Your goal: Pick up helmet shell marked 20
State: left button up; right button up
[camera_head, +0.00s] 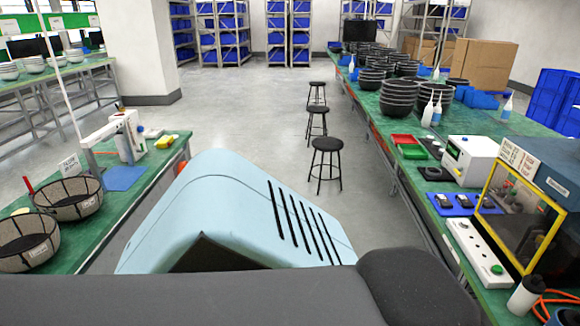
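Two round dark mesh shells with brown rims sit on the green left bench. The nearer shell (27,243) is at the left picture edge, and the other shell (72,199) is just behind it to the right. Each has a small pale label on its side, too small to read, so I cannot tell which is marked 20. Several dark bowl-shaped shells (398,97) stand in stacks on the long right bench; no number is legible on them. Neither of my grippers is in view; only dark and light-blue parts of my own body fill the bottom middle.
The left bench (140,187) also holds a white stand device (128,140), a blue mat (124,178) and a yellow item (166,142). The right bench has a yellow-framed box (515,215) and white bottles. Black stools (326,146) stand in the otherwise clear aisle.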

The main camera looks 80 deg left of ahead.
aim_at(28, 240)
jog(key=u, duration=4.4)
jog(key=i+l+u, duration=0.3)
jog(key=i+l, duration=0.35)
jog(key=i, duration=0.15)
jog(key=i+l+u, duration=0.25)
jog(key=i+l, duration=0.5)
jog(key=l, duration=0.1)
